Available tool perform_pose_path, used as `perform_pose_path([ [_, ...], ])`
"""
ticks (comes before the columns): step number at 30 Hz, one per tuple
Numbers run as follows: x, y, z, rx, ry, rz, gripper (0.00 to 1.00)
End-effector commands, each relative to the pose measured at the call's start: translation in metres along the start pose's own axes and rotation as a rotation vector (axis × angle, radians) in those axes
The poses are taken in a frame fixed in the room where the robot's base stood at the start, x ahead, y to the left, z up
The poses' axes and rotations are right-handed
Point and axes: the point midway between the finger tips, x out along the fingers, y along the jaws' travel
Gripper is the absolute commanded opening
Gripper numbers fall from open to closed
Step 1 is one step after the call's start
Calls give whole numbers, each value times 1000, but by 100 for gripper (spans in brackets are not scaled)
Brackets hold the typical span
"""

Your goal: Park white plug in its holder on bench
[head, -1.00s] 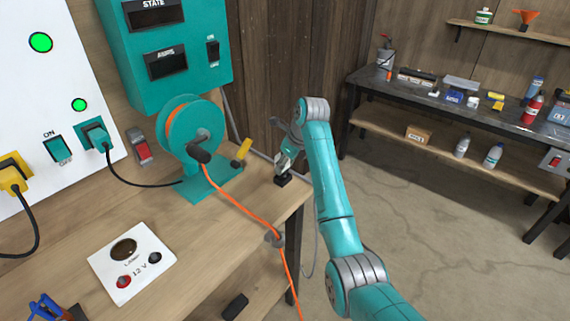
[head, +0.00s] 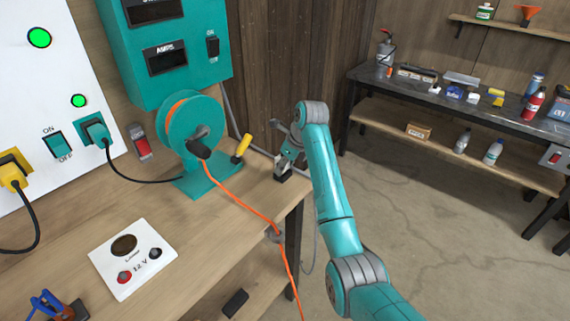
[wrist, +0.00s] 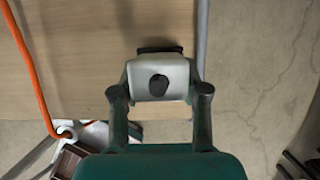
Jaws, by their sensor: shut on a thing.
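The white plug (wrist: 158,80) is between the fingers of my gripper (wrist: 160,92) in the wrist view, with a dark round spot on its near face. My gripper is shut on it. In the head view my gripper (head: 286,162) is low at the far right corner of the bench, right above the small black holder (head: 280,177). A dark edge of the holder (wrist: 160,48) shows just beyond the plug in the wrist view. The plug is at or very close to the holder; I cannot tell how far in it sits.
A teal reel (head: 190,128) with an orange cord (head: 236,192) and a yellow-handled lever (head: 242,148) stand left of my gripper. A white 12 V lamp panel (head: 132,258) lies on the bench (head: 205,225). Open floor is to the right.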

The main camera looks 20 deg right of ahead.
Motion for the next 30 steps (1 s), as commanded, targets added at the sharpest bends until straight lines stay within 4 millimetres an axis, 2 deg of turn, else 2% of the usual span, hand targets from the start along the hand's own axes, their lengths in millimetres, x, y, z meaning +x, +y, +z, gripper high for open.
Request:
perform_pose_path([
  [8, 5, 0, -2, 0, 0, 0, 2],
  [9, 5, 0, -2, 0, 0, 0, 55],
  [11, 5, 0, -2, 0, 0, 0, 70],
  [12, 5, 0, -2, 0, 0, 0, 74],
  [23, 1, 0, -2, 0, -1, -1, 74],
  [30, -33, -1, -1, -1, -3, -2, 74],
])
